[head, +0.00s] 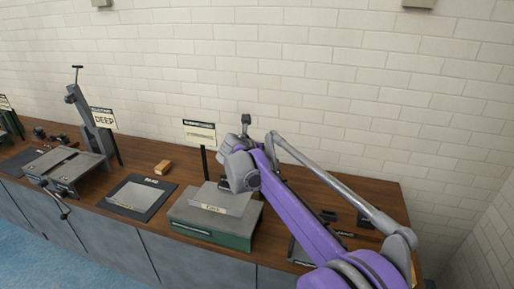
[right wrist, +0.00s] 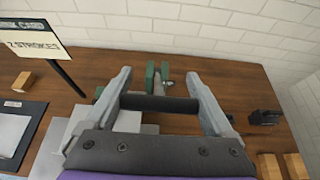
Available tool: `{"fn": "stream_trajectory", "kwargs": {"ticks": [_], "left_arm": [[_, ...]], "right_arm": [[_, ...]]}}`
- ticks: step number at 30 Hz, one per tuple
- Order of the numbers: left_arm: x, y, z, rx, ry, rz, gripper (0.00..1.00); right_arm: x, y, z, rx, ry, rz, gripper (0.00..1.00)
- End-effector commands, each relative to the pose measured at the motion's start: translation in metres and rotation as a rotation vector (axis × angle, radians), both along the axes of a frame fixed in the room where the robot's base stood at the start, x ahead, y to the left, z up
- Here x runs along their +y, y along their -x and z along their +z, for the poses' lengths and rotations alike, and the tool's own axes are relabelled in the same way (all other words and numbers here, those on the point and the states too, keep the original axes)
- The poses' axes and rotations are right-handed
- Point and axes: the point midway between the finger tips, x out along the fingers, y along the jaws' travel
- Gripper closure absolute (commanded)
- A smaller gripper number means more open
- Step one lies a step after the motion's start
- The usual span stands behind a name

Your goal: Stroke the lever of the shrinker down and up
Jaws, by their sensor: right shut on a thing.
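The shrinker stands on the wooden bench, with its green and grey upper parts (right wrist: 151,78) visible in the right wrist view just beyond my fingers. Its dark lever grip (right wrist: 160,103) lies crosswise between the two grey fingers of my right gripper (right wrist: 160,90), which is shut on it. In the head view my right gripper (head: 238,165) is above the back of the bench, and my purple arm hides most of the shrinker. My left gripper is in neither view.
A green box with a grey top (head: 225,238) sits in front of my gripper. A sign (right wrist: 22,38) reading "2 STROKES" stands left of it. A dark mat with a grey sheet (head: 134,197), a wooden block (head: 163,167) and a tall lever tool (head: 92,120) are farther left.

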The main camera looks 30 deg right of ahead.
Motion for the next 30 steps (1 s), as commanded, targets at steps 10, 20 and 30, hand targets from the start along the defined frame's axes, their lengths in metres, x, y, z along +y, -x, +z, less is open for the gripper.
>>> {"fn": "stream_trajectory", "kwargs": {"ticks": [10, 20, 30], "left_arm": [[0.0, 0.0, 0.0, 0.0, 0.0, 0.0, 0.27], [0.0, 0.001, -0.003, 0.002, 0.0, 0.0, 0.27], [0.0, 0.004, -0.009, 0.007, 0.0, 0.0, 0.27]], "right_arm": [[-0.001, 0.0, 0.0, -0.001, 0.002, 0.0, 0.0], [0.013, 0.011, 0.008, 0.001, 0.002, 0.003, 0.0], [0.058, 0.049, 0.038, 0.001, 0.001, 0.004, 0.0]]}}
